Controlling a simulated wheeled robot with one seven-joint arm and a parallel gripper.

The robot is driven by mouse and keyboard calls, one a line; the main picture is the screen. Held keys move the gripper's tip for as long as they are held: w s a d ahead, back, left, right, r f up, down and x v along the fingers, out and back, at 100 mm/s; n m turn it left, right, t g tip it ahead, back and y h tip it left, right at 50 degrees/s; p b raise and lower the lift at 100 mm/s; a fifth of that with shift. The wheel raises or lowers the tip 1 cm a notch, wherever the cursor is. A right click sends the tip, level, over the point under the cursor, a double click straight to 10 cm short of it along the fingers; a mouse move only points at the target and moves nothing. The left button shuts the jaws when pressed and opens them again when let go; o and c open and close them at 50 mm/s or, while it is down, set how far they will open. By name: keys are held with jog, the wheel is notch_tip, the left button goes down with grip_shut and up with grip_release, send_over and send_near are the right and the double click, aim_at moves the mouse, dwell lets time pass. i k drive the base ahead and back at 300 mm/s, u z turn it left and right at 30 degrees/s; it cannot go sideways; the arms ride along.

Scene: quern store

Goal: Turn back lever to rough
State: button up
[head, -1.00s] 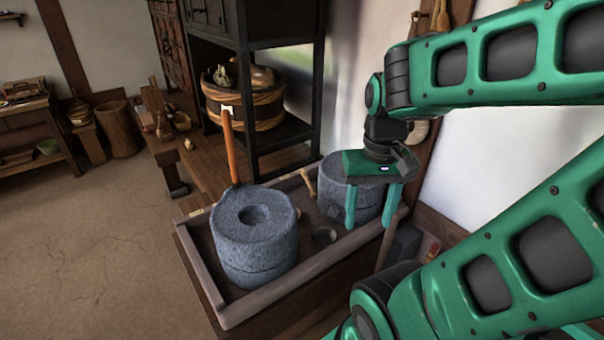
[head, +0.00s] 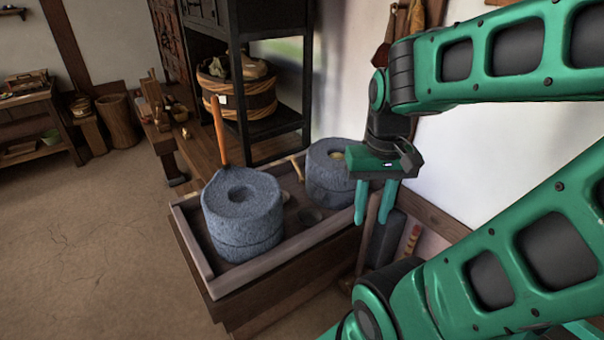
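The back quern (head: 326,178), a grey round stone, stands at the far right end of the wooden tray, its right side partly hidden by my gripper. A short pale wooden lever (head: 297,168) sticks out on its left side; no rough marking is legible. The front quern (head: 243,222) stands at the near left with an orange upright handle (head: 218,130) at its back edge. My gripper (head: 374,219) points down at the right of the back quern in the picture. Its two green fingers are apart with nothing visible between them.
A dark shelf frame with a banded tub (head: 240,98) stands behind. A white wall is on the right; open floor lies left.

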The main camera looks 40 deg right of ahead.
aim_at(302, 179)
jog(key=k, duration=0.95)
jog(key=z, duration=0.65)
jog(key=i, duration=2)
jog(key=u, duration=0.6)
